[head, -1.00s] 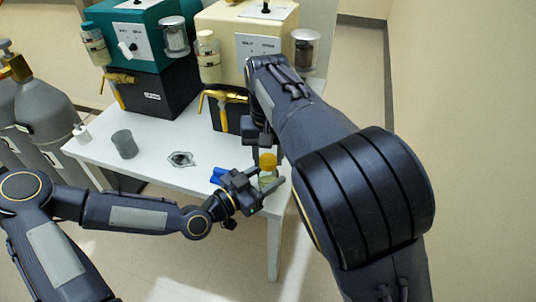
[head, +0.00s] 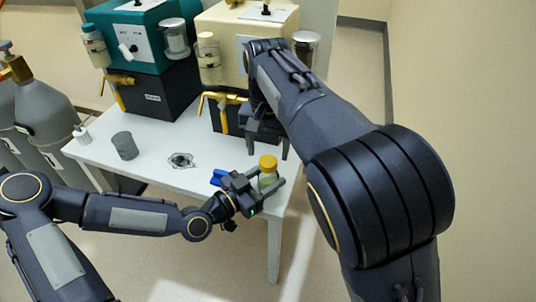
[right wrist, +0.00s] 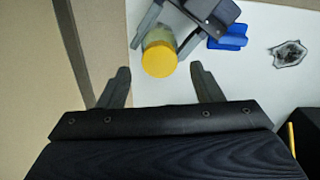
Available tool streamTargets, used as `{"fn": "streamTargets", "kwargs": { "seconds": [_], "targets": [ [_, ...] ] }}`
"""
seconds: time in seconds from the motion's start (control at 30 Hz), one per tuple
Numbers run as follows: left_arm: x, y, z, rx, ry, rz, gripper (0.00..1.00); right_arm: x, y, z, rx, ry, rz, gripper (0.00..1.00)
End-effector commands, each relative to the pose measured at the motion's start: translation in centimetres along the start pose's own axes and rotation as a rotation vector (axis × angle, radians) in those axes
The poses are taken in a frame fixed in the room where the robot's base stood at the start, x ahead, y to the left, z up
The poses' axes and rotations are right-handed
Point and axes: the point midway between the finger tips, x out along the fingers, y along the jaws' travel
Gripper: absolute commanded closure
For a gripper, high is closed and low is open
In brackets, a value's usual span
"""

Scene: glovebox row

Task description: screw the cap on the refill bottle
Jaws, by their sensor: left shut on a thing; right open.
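The refill bottle (head: 268,181) is clear with pale yellowish contents and stands upright at the table's right end. The yellow cap (head: 268,162) sits on top of its neck; how tightly it is screwed cannot be told. My left gripper (head: 264,187) is shut around the bottle's body from the left. My right gripper (head: 267,149) is open and empty, above and behind the cap. In the right wrist view the cap (right wrist: 159,60) shows ahead of and between the spread fingers of my right gripper (right wrist: 162,82), apart from both. The bottle is partly hidden there.
A blue object (head: 217,177) lies just left of my left gripper. A grey cup (head: 124,146) and a dark crumpled-looking piece (head: 181,160) are on the white table (head: 155,172). Teal (head: 145,45) and cream (head: 232,62) machines stand behind. Grey cylinders (head: 35,120) are at left.

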Motion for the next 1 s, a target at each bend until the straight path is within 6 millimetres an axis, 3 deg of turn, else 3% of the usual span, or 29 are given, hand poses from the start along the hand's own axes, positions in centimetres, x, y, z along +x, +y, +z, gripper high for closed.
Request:
{"fn": "streamTargets", "kwargs": {
  "seconds": [0.13, 0.53, 0.9, 1.0],
  "targets": [
    [0.0, 0.0, 0.0, 0.001, 0.001, 0.000, 1.00, -1.2, 0.0, 0.0, 0.001, 0.000, 0.000, 0.41],
    [0.0, 0.0, -0.1, 0.001, 0.001, 0.000, 1.00, -1.4, 0.0, 0.0, -0.060, -0.007, 0.001, 0.44],
    [0.0, 0.0, -0.1, 0.001, 0.001, 0.000, 1.00, -3.7, 0.0, 0.1, -0.826, -0.017, -0.003, 0.44],
    [0.0, 0.0, -0.1, 0.001, 0.001, 0.000, 1.00, -4.4, 0.0, 0.0, -0.963, -0.007, -0.003, 0.44]
  ]
}}
